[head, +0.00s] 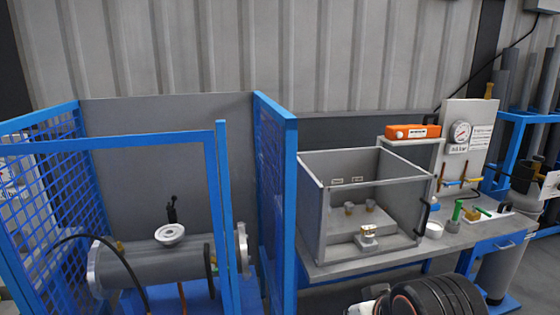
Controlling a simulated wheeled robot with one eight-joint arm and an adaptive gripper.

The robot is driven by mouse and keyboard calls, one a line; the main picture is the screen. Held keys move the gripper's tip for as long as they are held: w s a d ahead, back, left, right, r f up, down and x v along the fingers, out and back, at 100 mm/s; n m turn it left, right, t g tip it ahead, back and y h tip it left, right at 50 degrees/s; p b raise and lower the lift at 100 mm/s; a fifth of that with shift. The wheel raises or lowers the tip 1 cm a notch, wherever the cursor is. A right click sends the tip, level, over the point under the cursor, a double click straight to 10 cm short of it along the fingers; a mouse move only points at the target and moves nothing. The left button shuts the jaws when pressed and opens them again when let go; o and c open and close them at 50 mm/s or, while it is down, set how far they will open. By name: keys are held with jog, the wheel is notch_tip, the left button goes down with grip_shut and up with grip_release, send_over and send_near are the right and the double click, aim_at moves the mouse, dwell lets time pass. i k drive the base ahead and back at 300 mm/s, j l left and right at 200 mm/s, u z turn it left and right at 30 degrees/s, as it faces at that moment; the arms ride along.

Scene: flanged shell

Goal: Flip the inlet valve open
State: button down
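An upright grey panel (480,115) at the right carries a round pressure gauge (460,132). Below the gauge is a thin line with blue parts (461,183). An orange lever (441,176) stands up at its left end, and a second orange lever (476,170) slants at its right end. No readable label shows which one is the inlet valve. A grey flanged shell (160,268) lies behind blue framing at the left, with a white round flange and a black fitting on top. My gripper's fingers are not in view.
A grey open-topped box (365,200) stands on the bench (340,266), left of the panel. An orange case (412,131) rests on a shelf behind it. Small green tools (457,210) and a white cup (434,230) lie before the panel. Blue mesh fencing (45,190) encloses the shell.

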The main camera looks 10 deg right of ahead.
aim_at(446, 184)
jog(key=z, duration=1.3)
jog(key=i+z, duration=0.1)
jog(key=i, duration=0.45)
jog(key=i+j+z, duration=0.15)
jog(key=i, duration=0.45)
jog(key=i+j+z, duration=0.1)
jog(key=i, duration=0.45)
jog(key=i+j+z, duration=0.1)
jog(key=i, duration=0.45)
jog(key=j, duration=0.1)
